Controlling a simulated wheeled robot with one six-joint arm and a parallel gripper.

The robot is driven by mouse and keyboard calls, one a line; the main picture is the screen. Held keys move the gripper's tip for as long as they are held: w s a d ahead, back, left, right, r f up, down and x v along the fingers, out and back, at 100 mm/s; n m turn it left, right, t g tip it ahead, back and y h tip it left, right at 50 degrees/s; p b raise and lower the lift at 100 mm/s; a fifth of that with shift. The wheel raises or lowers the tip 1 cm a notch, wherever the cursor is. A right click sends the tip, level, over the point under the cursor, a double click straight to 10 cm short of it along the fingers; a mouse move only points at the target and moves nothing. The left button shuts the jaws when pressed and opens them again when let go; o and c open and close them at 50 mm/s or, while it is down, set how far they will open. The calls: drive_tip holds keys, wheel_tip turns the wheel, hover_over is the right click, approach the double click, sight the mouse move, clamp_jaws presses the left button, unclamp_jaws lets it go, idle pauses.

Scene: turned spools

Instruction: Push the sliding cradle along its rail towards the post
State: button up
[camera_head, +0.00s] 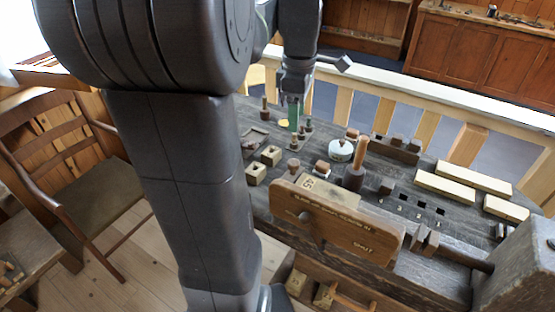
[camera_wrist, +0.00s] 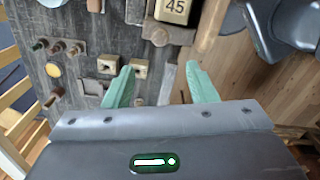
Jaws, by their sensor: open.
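My gripper (camera_head: 294,116) hangs over the far left part of the dark workbench (camera_head: 345,222), its green fingers pointing down. In the wrist view my gripper (camera_wrist: 160,84) is open, with nothing between its fingertips. I cannot tell for sure which part is the sliding cradle. A pair of small upright wooden pieces (camera_head: 425,241) stands by a dark bar (camera_head: 462,254) at the right, well away from my gripper. The bar runs to a big grey block (camera_head: 520,262), which may be the post.
A lettered brown board (camera_head: 335,222) stands along the bench's near side. Two holed blocks (camera_head: 271,156) and several pegs stand near my gripper. A dark handled tool (camera_head: 353,178), a round tin (camera_head: 340,151) and pale bars (camera_head: 445,190) are further right. A white railing (camera_head: 400,83) runs behind.

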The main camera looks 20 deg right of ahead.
sight(295, 162)
wheel_tip(295, 162, down, 14)
drive_tip(key=shift+r, duration=0.15)
idle(0.3)
clamp_jaws()
